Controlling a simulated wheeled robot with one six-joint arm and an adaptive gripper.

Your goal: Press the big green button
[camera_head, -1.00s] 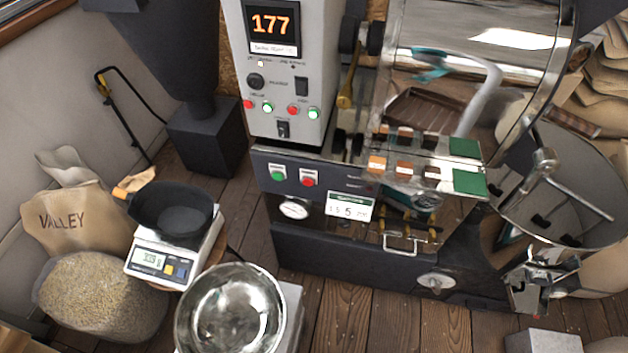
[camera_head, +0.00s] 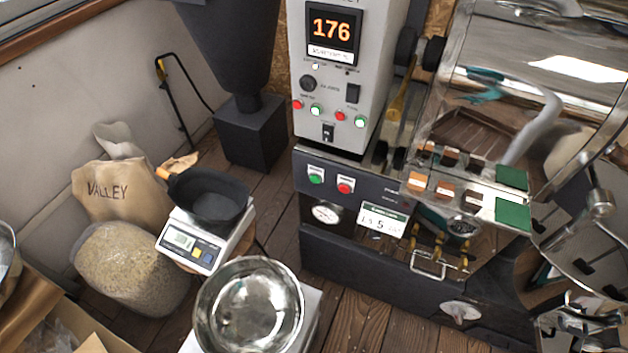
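A green button (camera_head: 315,174) sits on the dark front panel (camera_head: 378,191) of the roaster, at its upper left, on a pale plate. A similar red button (camera_head: 345,185) is just to its right. Two smaller green lights or buttons, one left (camera_head: 316,109) and one right (camera_head: 360,122), are on the grey control box above, each beside a red one. My gripper is not directly in view. A white curved arm shape with a teal end shows only as a reflection in the shiny metal at the right. Nothing touches or covers the green button.
The control box display (camera_head: 331,29) reads 176. A steel bowl (camera_head: 249,306) and a scale (camera_head: 190,247) with a black pan (camera_head: 209,199) stand in front and left of the panel. A bean sack (camera_head: 130,265) is at left. Colour sample tiles (camera_head: 512,214) sit right of the panel.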

